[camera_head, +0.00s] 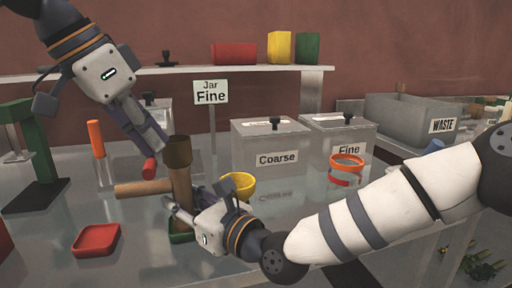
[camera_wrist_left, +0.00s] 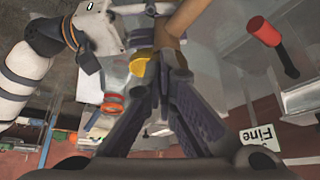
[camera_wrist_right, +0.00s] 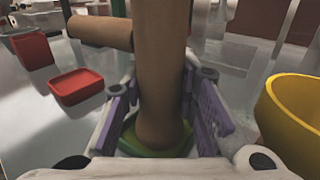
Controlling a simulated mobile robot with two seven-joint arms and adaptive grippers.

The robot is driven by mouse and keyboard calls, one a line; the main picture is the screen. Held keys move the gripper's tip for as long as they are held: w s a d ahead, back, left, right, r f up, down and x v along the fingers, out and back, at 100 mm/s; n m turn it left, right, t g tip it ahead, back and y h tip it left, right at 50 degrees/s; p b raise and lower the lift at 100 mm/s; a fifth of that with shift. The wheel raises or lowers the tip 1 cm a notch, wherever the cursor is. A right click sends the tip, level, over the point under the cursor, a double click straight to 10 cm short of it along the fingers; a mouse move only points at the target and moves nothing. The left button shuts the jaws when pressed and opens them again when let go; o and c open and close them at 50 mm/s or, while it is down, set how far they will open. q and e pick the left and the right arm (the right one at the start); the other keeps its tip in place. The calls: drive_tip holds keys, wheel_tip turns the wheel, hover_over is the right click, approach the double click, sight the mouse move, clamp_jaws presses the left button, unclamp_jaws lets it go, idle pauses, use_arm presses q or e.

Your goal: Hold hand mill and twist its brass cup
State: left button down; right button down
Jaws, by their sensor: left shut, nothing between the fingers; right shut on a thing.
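The hand mill (camera_head: 181,188) is a brown upright cylinder with a wooden side handle (camera_head: 143,188) pointing left. Its darker brass cup (camera_head: 178,152) is at the top. My right gripper (camera_head: 180,208) is shut around the lower body of the mill; the right wrist view shows the body (camera_wrist_right: 160,75) between its fingers. My left gripper (camera_head: 161,146) is shut and empty, its fingertips close beside the cup's left side. In the left wrist view the cup (camera_wrist_left: 172,42) is just beyond the fingertips (camera_wrist_left: 160,62); whether they touch it, I cannot tell.
The mill's foot is at a green dish (camera_wrist_right: 150,147). A yellow bowl (camera_head: 238,185) is close right of it, and a red tray (camera_head: 97,240) lies front left. Coarse (camera_head: 270,145) and Fine (camera_head: 340,138) bins stand behind. A red-handled tool (camera_wrist_left: 265,32) lies near my left gripper.

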use_arm(q)
drive_tip(key=shift+w+a+f, duration=0.1)
drive_tip(key=shift+w+a, duration=0.3)
drive_tip(key=shift+a, duration=0.15)
drive_tip(key=shift+w+a, duration=0.2)
drive_tip(key=shift+w, duration=0.1)
drive_tip(key=shift+w+a, duration=0.1)
drive_tip(key=shift+w, duration=0.1)
drive_tip(key=shift+a, duration=0.1)
drive_tip(key=shift+s+a+r, duration=0.15)
drive_tip(key=shift+a+r, duration=0.05)
drive_tip(key=shift+a, duration=0.1)
wheel_tip(320, 180, up, 6)
drive_tip(key=shift+f, duration=0.1)
idle(0.3)
